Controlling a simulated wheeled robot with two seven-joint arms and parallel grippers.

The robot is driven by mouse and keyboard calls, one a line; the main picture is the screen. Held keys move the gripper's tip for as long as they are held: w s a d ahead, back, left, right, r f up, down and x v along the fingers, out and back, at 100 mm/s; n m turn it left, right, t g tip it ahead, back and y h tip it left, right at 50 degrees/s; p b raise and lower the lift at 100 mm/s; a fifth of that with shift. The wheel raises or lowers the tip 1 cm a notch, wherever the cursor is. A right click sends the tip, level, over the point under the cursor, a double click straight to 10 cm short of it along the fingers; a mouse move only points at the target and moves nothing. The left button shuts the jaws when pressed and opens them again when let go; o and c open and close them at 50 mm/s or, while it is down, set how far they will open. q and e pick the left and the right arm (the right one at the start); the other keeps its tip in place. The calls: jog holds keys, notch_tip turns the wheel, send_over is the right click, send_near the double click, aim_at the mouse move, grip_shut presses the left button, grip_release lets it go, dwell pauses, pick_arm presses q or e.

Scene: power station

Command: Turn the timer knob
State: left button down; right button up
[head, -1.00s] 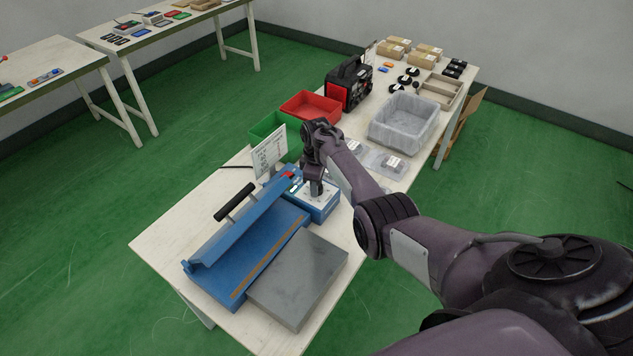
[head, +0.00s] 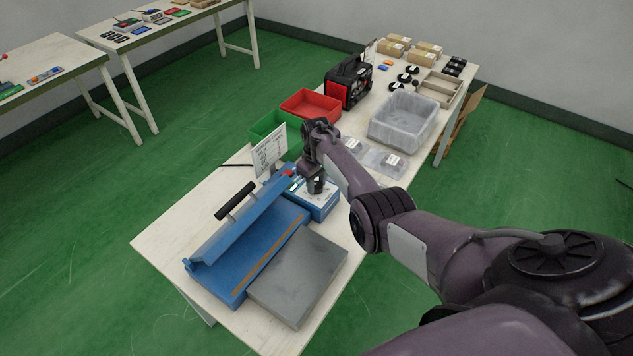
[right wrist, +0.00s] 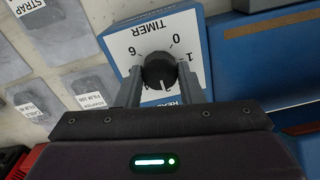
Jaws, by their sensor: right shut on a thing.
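The timer knob (right wrist: 159,71) is a round black dial with a pale pointer mark. It sits on a white face marked "TIMER" with numbers, on the blue end box (head: 318,205) of the sealer. My right gripper (right wrist: 158,80) is shut on the knob, one finger on each side of it in the right wrist view. In the head view my right gripper (head: 316,187) reaches down onto the box and hides the knob. My left gripper is not in view.
The blue sealer (head: 240,245) with its black-handled arm and a grey plate (head: 300,277) fill the near table. Green (head: 268,128) and red (head: 310,104) bins, a clear-lined bin (head: 404,121) and flat bags (head: 384,160) lie beyond. A white card (head: 269,150) stands close left.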

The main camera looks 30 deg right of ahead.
aim_at(317, 185)
jog(key=shift+r, duration=0.1)
jog(key=o, duration=1)
jog(key=shift+r, duration=0.45)
notch_tip(317, 185, up, 7)
jog(key=shift+f, duration=0.1)
jog(key=shift+f, duration=0.1)
